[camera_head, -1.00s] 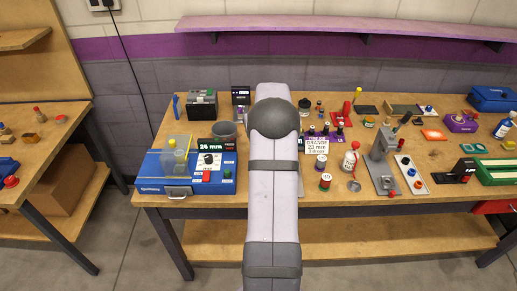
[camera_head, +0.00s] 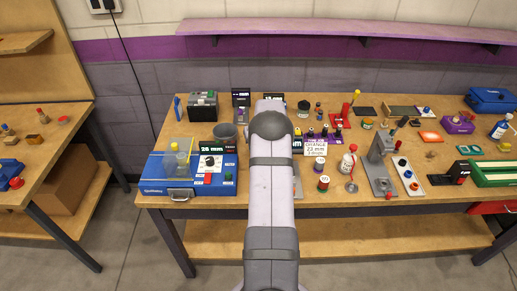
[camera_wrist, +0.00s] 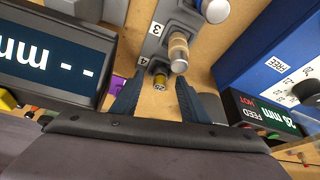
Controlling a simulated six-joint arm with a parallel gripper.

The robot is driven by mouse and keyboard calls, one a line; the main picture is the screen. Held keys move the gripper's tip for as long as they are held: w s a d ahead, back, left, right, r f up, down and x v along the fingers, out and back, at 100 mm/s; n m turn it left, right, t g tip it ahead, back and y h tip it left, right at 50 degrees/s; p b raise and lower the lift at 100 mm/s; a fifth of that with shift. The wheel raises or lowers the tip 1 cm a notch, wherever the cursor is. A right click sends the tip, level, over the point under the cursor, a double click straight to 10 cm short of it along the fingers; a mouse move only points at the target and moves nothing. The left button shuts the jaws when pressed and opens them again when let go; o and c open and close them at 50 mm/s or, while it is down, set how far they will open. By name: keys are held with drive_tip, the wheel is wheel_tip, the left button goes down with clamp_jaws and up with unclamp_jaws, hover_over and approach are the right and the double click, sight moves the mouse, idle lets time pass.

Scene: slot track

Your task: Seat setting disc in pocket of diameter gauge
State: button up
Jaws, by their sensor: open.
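In the wrist view my gripper (camera_wrist: 157,98) is open, its two dark blue fingers spread. Between and just beyond the fingertips is a small yellow-topped round piece (camera_wrist: 160,80) with a dark mark; whether it is the setting disc I cannot tell. It is at the end of a grey stepped block (camera_wrist: 153,45) numbered 3 and 4, which carries a tan-and-white post (camera_wrist: 178,50). A black display (camera_wrist: 50,55) reading "-- mm" stands left of the fingers. In the head view my arm hides the gripper and this block. The gauge's pocket is not distinguishable.
In the head view a blue machine (camera_head: 170,187) with a "26 mm" display stands left of my arm.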

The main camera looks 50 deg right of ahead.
drive_tip(key=shift+f, duration=0.1)
clamp_jaws()
idle(0.3)
